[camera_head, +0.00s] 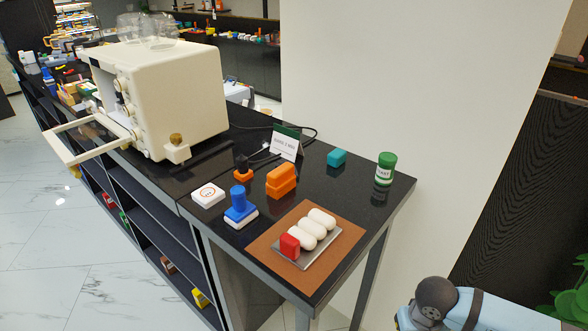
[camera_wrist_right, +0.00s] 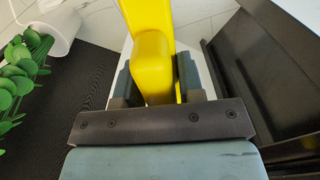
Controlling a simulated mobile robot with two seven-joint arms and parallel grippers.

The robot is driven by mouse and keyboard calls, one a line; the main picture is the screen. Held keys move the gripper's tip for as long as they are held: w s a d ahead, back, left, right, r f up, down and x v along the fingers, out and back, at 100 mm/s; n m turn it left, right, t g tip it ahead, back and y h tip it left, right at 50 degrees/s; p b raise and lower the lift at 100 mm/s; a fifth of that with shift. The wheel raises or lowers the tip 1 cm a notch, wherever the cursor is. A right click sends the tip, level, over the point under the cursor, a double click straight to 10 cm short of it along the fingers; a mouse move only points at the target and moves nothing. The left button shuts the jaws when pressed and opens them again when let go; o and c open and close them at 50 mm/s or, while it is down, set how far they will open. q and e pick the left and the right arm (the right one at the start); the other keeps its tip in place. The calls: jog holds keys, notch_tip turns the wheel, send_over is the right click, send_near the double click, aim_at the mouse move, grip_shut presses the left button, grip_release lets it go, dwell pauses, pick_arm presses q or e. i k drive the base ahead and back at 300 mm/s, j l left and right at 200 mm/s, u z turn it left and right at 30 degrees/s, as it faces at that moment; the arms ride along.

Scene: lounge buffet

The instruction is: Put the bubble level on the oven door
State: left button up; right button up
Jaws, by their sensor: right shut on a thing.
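The cream oven (camera_head: 170,90) stands on the dark counter at the upper left in the head view. Its door (camera_head: 85,147) is folded down open toward the left, with a pale frame-like handle past the counter edge. A yellow bar-like thing, seemingly the bubble level (camera_wrist_right: 153,62), is between the fingers of my right gripper (camera_wrist_right: 156,82) in the right wrist view. The gripper is shut on it, and its far end runs out of the picture. In the head view only part of my right arm shows at the lower right. My left gripper is not in view.
On the counter's near end are a brown mat (camera_head: 340,247) with a tray of white rolls, a blue stamp (camera_head: 240,205), an orange block (camera_head: 281,181) and a green jar (camera_head: 385,168). A plant (camera_wrist_right: 25,75) stands at the left in the wrist view. Glassware (camera_head: 150,28) tops the oven.

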aim_at(86, 134)
jog(key=z, duration=1.5)
jog(key=k+j+z, duration=0.15)
jog(key=z, duration=1.3)
jog(key=k+z, duration=1.1)
jog(key=k, duration=0.6)
jog(key=k+u, duration=0.3)
jog(key=k, duration=0.6)
jog(key=k+u, duration=0.2)
jog(key=k, duration=0.7)
jog(key=k+u, duration=0.25)
jog(key=u, duration=0.2)
jog(key=k+j+u, duration=0.15)
jog(key=u, duration=1.8)
